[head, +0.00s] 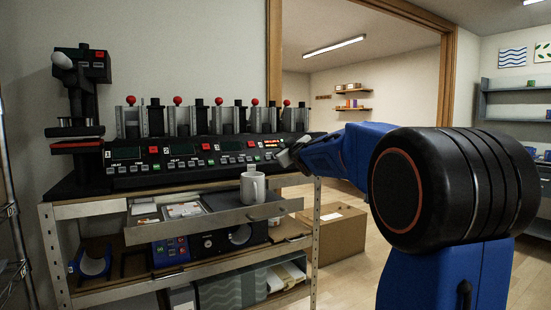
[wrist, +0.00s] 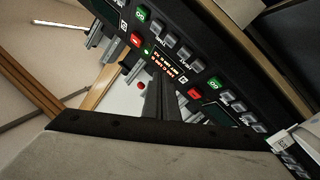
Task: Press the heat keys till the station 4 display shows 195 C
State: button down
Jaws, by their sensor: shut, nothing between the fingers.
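The long black control panel (head: 190,165) has several stations, each with a display and rows of grey keys. One display (head: 269,143) near the panel's right end glows orange-red; its text is too small to read. The lit display also shows tilted in the wrist view (wrist: 166,63), with grey keys (wrist: 182,48) beside it and green and red buttons at its ends. I cannot make out the key labels or the number. My gripper (head: 287,156) is at the right end of the panel, in front of it. Its dark fingers (wrist: 166,100) are closed together, empty, just beside the lit display.
A grey-white mug (head: 253,188) stands on the pulled-out drawer (head: 205,217) below the panel. Red-knobbed presses (head: 178,115) line the panel's back, and a taller press (head: 80,95) stands at the left. A cardboard box (head: 338,230) is on the floor.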

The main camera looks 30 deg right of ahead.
jog(key=shift+w+f, duration=1.35)
jog(key=shift+w, duration=0.05)
jog(key=shift+w, duration=0.1)
dwell(1.1)
jog(key=shift+w+f, duration=0.25)
jog(key=shift+f, duration=0.05)
jog(key=shift+w+f, duration=0.3)
dwell(1.2)
jog(key=shift+s+r, duration=0.6)
jog(key=shift+s, duration=0.05)
jog(key=shift+r, duration=0.1)
jog(key=s+r, duration=0.3)
jog(key=shift+s+r, duration=0.1)
jog(key=shift+s, duration=0.2)
dwell(0.4)
